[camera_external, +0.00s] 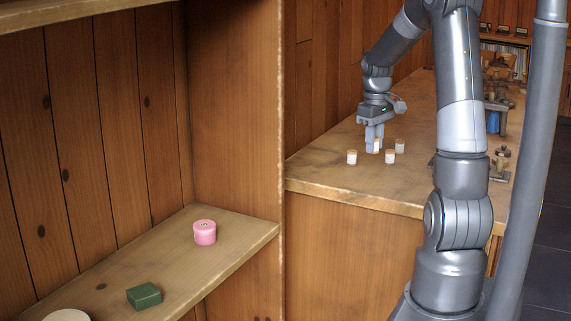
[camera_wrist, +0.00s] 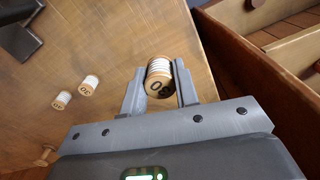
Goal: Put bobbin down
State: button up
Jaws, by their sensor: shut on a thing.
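My gripper (camera_external: 374,138) points down over the wooden bench top (camera_external: 330,178) in the external view. Its fingers are shut on a white bobbin with wooden ends (camera_external: 376,146). In the wrist view my gripper (camera_wrist: 158,80) has one finger on each side of the held bobbin (camera_wrist: 159,68), whose near end carries a dark mark. The bobbin is low over the bench; I cannot tell if it touches the top. Similar bobbins stand close by: one to the left (camera_external: 352,157), one in front right (camera_external: 390,157) and one behind right (camera_external: 400,145).
In the wrist view, two bobbins (camera_wrist: 90,83) and a bare spool (camera_wrist: 45,156) are at left. A shelf in the foreground holds a pink round container (camera_external: 204,232) and a green box (camera_external: 144,295). Tools crowd the bench's far right. Bare bench lies left of the bobbins.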

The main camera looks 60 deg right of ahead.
jog(key=w+a+f+n, duration=0.2)
jog(key=a+f+n, duration=0.1)
jog(key=a, duration=0.6)
jog(key=w+a+f+n, duration=0.1)
jog(key=a+f+n, duration=0.2)
jog(key=a, duration=0.6)
jog(key=w+a+f+n, duration=0.2)
jog(key=a+n, duration=0.2)
jog(key=a, duration=0.5)
send_over(242, 227)
notch_tip(242, 227, down, 3)
jog(key=shift+s+a, duration=0.1)
jog(key=shift+s, duration=0.05)
jog(key=shift+w+f, duration=0.2)
jog(key=shift+f, duration=2)
jog(key=shift+f, duration=0.1)
jog(key=o, duration=0.9)
jog(key=shift+o, duration=0.2)
